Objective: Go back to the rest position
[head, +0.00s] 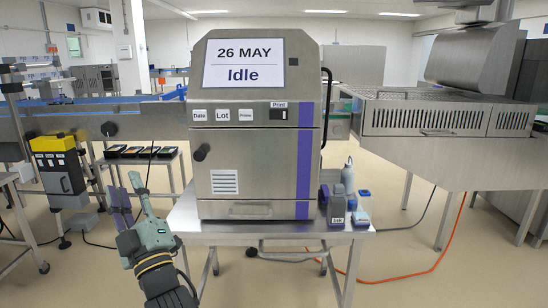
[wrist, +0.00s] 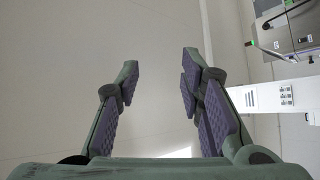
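My gripper (head: 130,188) shows at the lower left in the head view, raised in front of and left of the steel machine (head: 243,170). Its fingers point up and it touches nothing there. In the wrist view my gripper (wrist: 160,85) has its two purple-padded fingers wide apart, with nothing between them. The machine's screen (head: 244,62) reads "26 MAY" and "Idle". Buttons marked Date, Lot, Prime and Print sit below it.
The machine stands on a steel table (head: 190,222), with small grey and blue bottles (head: 338,208) at its right. A conveyor (head: 90,120) and a yellow-black unit (head: 58,165) are at left. An orange hose (head: 430,262) crosses the floor at right.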

